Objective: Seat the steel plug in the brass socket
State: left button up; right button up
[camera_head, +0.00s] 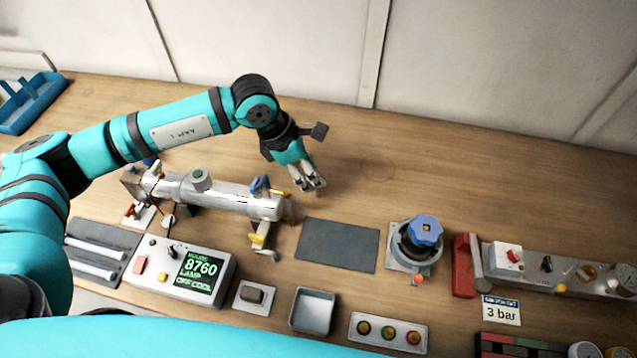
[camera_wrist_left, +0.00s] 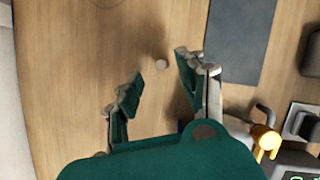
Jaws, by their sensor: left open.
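My left gripper (camera_head: 312,187) is open, low over the bare wood just past the right end of the steel reactor tube. In the left wrist view its two fingers (camera_wrist_left: 160,88) stand apart. A brass-coloured ring fitting (camera_head: 588,272), which may be the brass socket, sits on the grey block at the right. My right gripper is not in view.
The reactor tube (camera_head: 222,195) with blue and yellow clamps lies left of the gripper. A dark mat (camera_head: 338,246), a blue-knobbed device (camera_head: 424,231), a grey manifold block (camera_head: 530,264) and a metal tray (camera_head: 313,311) are nearer. The wood behind is clear.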

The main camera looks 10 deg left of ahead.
pick_arm(q)
jog(key=shift+p+x, duration=0.5)
jog(key=shift+x, duration=1.35)
grip_shut()
jog(key=shift+r, duration=0.1)
